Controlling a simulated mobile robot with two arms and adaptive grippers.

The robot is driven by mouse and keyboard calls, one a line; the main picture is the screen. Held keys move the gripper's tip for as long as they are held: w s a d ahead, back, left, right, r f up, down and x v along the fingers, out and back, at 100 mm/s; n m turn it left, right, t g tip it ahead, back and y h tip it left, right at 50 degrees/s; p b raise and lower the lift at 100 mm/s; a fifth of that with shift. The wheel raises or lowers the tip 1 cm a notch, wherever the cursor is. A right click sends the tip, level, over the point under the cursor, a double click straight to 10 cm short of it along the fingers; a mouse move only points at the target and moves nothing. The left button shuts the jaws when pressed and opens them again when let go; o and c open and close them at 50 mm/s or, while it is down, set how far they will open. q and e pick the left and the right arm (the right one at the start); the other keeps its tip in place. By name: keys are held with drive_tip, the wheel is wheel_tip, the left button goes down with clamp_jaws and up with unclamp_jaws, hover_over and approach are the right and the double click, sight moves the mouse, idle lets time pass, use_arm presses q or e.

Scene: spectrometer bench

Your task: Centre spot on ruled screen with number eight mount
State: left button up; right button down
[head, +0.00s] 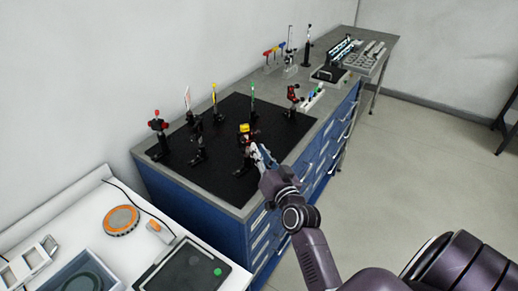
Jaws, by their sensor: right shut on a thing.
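My right gripper (262,156) reaches in from the lower right over the black breadboard (217,182). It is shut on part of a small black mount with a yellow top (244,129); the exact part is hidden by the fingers. A thin white upright plate (187,98), perhaps the ruled screen, stands at the back left of the board. No light spot, ruling or mount number can be made out at this size. My left gripper is not in view.
Other mounts stand close by: a red-topped one (157,124), a yellow one (214,99), a green one (253,95) and a red one (292,93). A white side table (92,218) is at the lower left.

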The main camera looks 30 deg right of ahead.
drive_tip(key=shift+m+p, duration=0.35)
drive_tip(key=shift+m, duration=0.95)
drive_tip(key=c, duration=1.9)
unclamp_jaws()
drive_tip(key=shift+s, duration=0.1)
drive_tip(key=shift+c, duration=0.2)
drive_tip(key=v, duration=1.2)
